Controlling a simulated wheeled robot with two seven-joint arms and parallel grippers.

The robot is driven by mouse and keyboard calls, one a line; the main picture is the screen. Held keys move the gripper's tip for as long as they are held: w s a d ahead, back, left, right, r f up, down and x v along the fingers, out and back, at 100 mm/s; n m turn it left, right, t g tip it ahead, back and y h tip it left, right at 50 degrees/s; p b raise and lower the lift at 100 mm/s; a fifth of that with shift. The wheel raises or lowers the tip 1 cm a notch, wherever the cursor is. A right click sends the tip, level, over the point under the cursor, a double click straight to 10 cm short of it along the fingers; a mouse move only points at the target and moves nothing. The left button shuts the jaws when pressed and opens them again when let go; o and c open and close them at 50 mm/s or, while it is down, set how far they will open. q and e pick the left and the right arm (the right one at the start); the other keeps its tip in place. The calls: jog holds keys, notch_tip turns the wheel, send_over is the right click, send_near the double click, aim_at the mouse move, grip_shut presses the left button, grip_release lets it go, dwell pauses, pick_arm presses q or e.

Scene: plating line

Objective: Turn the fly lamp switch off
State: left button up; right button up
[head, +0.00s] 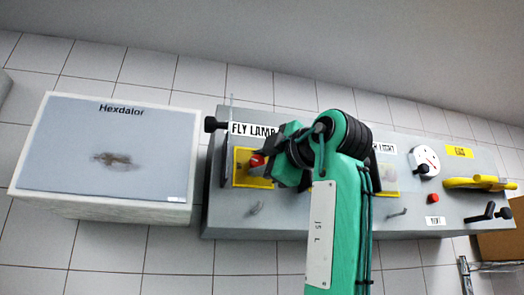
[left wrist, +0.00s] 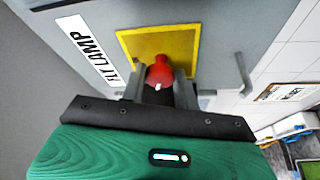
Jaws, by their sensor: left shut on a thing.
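The fly lamp switch is a red knob (left wrist: 160,72) on a yellow plate (left wrist: 130,42) under a label reading FLY LAMP (head: 252,129). The red knob also shows in the head view (head: 257,160), partly hidden by my gripper. My left gripper (left wrist: 160,88) is shut on the red knob, with one finger on each side of it. In the head view my green left arm covers the panel right of the switch, and the left gripper (head: 262,165) is at the yellow plate. My right gripper is not in view.
The grey panel (head: 230,215) also carries a round white dial (head: 424,161), a yellow handle (head: 480,183), a red button (head: 432,199) and black knobs. A white box marked Hexdalor (head: 60,150) stands left. Small hooks (head: 255,207) stick out below the switch.

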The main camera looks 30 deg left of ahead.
pick_arm(q)
jog(key=shift+r+n+g+h+p, duration=0.1)
jog(key=shift+n+g+h+p, duration=0.4)
jog(key=shift+n+p, duration=1)
jog(key=shift+n, duration=0.3)
jog(key=o, duration=1)
jog(key=shift+c, duration=0.2)
jog(key=shift+d+b, duration=0.2)
jog(key=shift+b, duration=0.15)
jog(key=b+v, duration=0.4)
jog(key=v, duration=0.9)
jog(key=shift+s+d+b, duration=0.2)
jog(key=shift+b, duration=0.1)
jog(key=shift+r, duration=0.1)
